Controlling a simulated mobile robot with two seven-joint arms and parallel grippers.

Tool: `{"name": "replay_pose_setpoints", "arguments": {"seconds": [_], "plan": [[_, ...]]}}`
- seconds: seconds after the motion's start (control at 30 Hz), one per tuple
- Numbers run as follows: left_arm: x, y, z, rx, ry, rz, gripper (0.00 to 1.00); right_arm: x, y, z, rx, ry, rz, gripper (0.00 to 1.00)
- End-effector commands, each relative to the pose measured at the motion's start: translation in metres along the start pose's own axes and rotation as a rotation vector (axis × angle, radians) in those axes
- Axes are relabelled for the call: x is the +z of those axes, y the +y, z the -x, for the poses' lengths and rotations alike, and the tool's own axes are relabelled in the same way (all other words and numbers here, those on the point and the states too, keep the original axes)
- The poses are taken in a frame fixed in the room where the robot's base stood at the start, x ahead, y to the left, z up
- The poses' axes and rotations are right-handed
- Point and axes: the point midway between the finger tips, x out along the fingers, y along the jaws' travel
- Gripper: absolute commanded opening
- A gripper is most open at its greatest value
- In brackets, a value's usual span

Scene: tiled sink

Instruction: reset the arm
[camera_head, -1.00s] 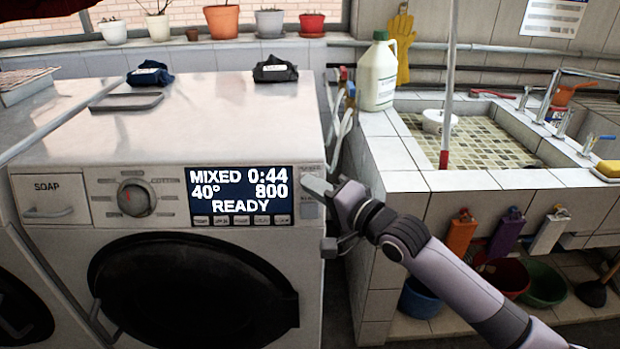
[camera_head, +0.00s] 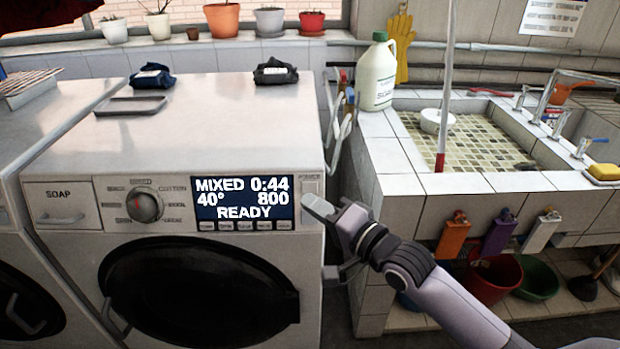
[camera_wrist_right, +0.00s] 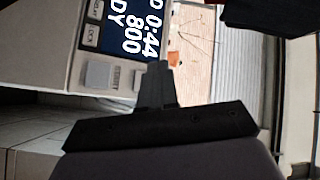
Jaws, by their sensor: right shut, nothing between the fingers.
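My right arm comes in from the lower right in the head view. My right gripper (camera_head: 318,206) is shut and empty, in front of the washing machine's right front edge, beside the display. In the right wrist view the closed fingers (camera_wrist_right: 155,84) point toward the panel buttons, and nothing is between them. The white washing machine (camera_head: 205,135) shows "MIXED 0:44, 40°, 800, READY" on its display (camera_head: 243,198). I cannot tell whether the gripper touches the machine. My left gripper is not in view.
A tiled sink (camera_head: 420,185) stands on the right, with a white jug (camera_head: 376,80) on its corner and a red-tipped pole (camera_head: 441,160) in front. Buckets (camera_head: 492,278) stand below the sink.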

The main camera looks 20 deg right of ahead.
Motion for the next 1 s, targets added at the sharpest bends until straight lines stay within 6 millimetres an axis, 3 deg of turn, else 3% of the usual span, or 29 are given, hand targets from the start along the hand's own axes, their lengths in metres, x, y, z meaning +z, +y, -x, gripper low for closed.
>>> {"name": "replay_pose_setpoints", "arguments": {"seconds": [0.13, 0.67, 0.83, 1.0], "plan": [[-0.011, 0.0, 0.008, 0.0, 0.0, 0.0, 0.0, 0.005, -0.009, 0.009, -0.001, 0.001, 0.0, 0.0], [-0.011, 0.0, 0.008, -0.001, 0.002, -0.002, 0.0, 0.007, -0.008, 0.011, -0.001, 0.002, 0.001, 0.0], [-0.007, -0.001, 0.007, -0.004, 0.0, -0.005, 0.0, 0.026, 0.028, 0.029, 0.081, 0.002, 0.131, 0.0], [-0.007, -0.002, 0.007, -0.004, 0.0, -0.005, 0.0, 0.061, 0.094, 0.075, 0.253, -0.035, 0.428, 0.0]]}}
